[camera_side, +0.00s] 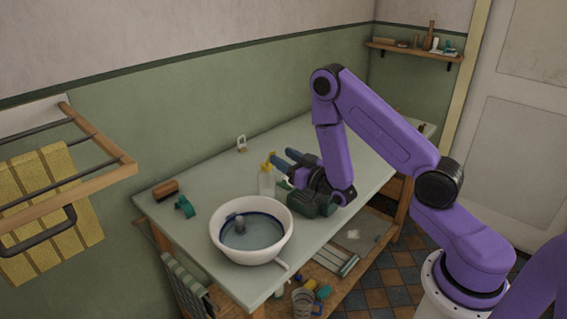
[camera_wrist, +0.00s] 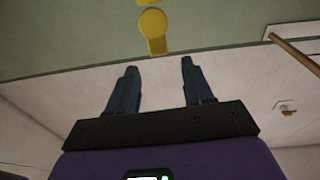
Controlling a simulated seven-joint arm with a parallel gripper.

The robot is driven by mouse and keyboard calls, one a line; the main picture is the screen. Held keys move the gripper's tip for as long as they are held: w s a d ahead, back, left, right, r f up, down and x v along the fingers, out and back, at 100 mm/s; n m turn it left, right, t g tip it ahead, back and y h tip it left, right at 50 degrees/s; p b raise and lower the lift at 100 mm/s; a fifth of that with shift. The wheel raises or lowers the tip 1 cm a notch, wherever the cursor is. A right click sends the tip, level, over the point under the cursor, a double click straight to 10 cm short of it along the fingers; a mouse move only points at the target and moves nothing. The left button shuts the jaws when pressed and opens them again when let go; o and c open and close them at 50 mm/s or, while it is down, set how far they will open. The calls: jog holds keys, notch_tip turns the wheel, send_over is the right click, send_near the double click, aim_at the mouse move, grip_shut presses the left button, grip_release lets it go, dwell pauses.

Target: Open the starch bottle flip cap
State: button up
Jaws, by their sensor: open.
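The starch bottle (camera_side: 266,184) stands upright on the table behind the basin, with a pale body and a yellow cap (camera_side: 268,163). In the wrist view the yellow cap (camera_wrist: 152,24) is at the top middle, beyond my fingertips; a second yellow piece is cut off by the top edge. I cannot tell whether the lid is raised. My gripper (camera_side: 284,156) is open, its two blue fingers beside the cap on its right in the side view. In the wrist view my gripper (camera_wrist: 158,64) has nothing between its fingers.
A white basin (camera_side: 279,213) with water and a grey object stands in front of the bottle. A brush (camera_side: 165,190) and a teal object (camera_side: 184,207) lie at the left of the table (camera_side: 215,177). A wooden rack (camera_side: 90,140) holds yellow cloths at left.

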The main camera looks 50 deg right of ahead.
jog(key=shift+r, duration=2.6)
jog(key=s+a+f+n+g+y, duration=0.25)
jog(key=s+a+g, duration=0.25)
jog(key=a, duration=0.4)
jog(key=s+a+f+n+g+y, duration=0.1)
jog(key=s+a+n+g+y, duration=0.4)
jog(key=a, duration=0.4)
jog(key=s+d+r+n+g+h, duration=0.2)
jog(key=s+d+n+g, duration=0.1)
jog(key=s, duration=0.9)
jog(key=s+d+r+n+g+h, duration=0.2)
jog(key=s+g, duration=0.3)
jog(key=s, duration=0.7)
jog(key=shift+s+d+n+g+h, duration=0.25)
jog(key=shift+d+n+h, duration=0.2)
jog(key=shift+d+h, duration=0.35)
